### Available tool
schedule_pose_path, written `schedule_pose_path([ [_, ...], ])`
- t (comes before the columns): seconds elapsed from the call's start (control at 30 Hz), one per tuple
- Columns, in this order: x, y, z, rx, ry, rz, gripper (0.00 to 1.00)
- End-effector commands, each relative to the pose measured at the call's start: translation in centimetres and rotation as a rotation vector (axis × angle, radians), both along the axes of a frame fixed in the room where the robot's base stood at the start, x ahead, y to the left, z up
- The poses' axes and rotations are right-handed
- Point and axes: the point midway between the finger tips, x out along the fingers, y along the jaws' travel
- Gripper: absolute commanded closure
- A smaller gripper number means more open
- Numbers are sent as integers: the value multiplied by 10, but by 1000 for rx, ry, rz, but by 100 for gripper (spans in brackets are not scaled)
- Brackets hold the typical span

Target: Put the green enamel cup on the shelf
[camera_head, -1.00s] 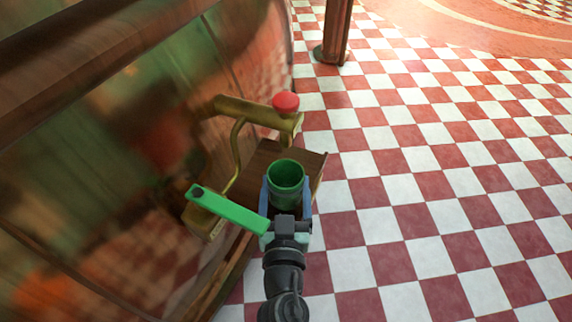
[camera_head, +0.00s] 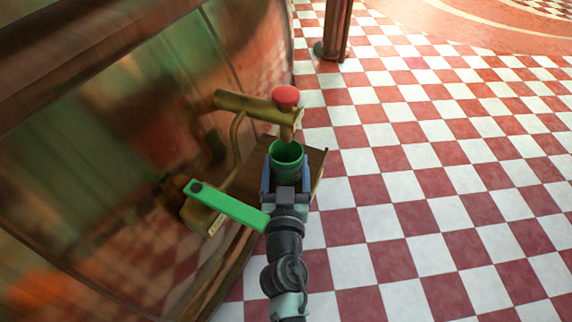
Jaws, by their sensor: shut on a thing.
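The green enamel cup (camera_head: 287,172) is upright, its open mouth facing up. My gripper (camera_head: 286,178) is shut on it, with a blue finger on either side. The cup is over or on the small brown wooden shelf (camera_head: 314,163), close under the brass tap's spout. I cannot tell whether its base touches the shelf, since the gripper and cup hide that part.
A brass tap (camera_head: 243,103) with a red knob (camera_head: 286,96) juts from the large copper kettle (camera_head: 90,150) at left. A green lever (camera_head: 230,208) reaches from a brass box to beside my gripper. Open checkered floor (camera_head: 440,190) lies at right.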

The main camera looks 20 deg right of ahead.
Motion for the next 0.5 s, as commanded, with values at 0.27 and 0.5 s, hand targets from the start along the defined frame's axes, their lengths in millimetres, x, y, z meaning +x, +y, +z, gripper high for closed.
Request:
schedule_pose_path([
  [0.27,0,0,-2,0,1,-1,0],
  [0.5,0,0,3,0,1,0,0],
])
